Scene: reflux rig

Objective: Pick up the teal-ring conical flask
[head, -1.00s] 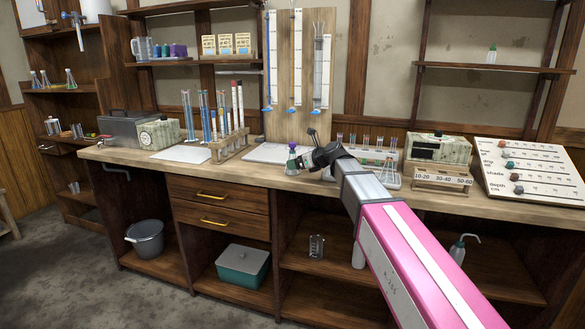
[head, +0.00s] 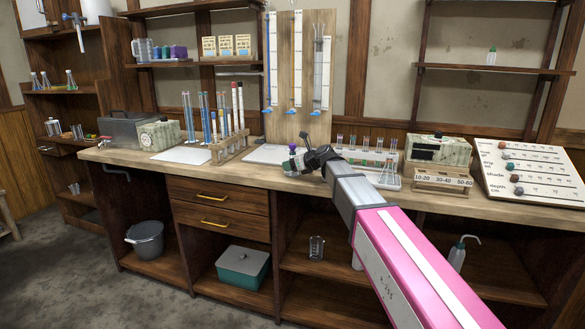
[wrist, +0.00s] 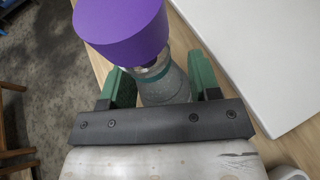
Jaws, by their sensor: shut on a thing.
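The conical flask (wrist: 172,90) has a grey body, a teal ring round its neck and a large purple stopper (wrist: 122,18). In the wrist view it sits between my gripper's green fingers (wrist: 162,86), which are shut on it just below the ring. In the head view my gripper (head: 295,163) is at the front middle of the bench, covering most of the flask; the purple stopper (head: 292,148) shows above it. The flask's base is hidden, so I cannot tell whether it touches the bench.
The wooden bench (head: 240,178) has a white board beside the flask. A rack of tall tubes (head: 232,146) stands to the left. A small tube rack (head: 372,160) is close on the right, behind my arm. The bench edge is just in front.

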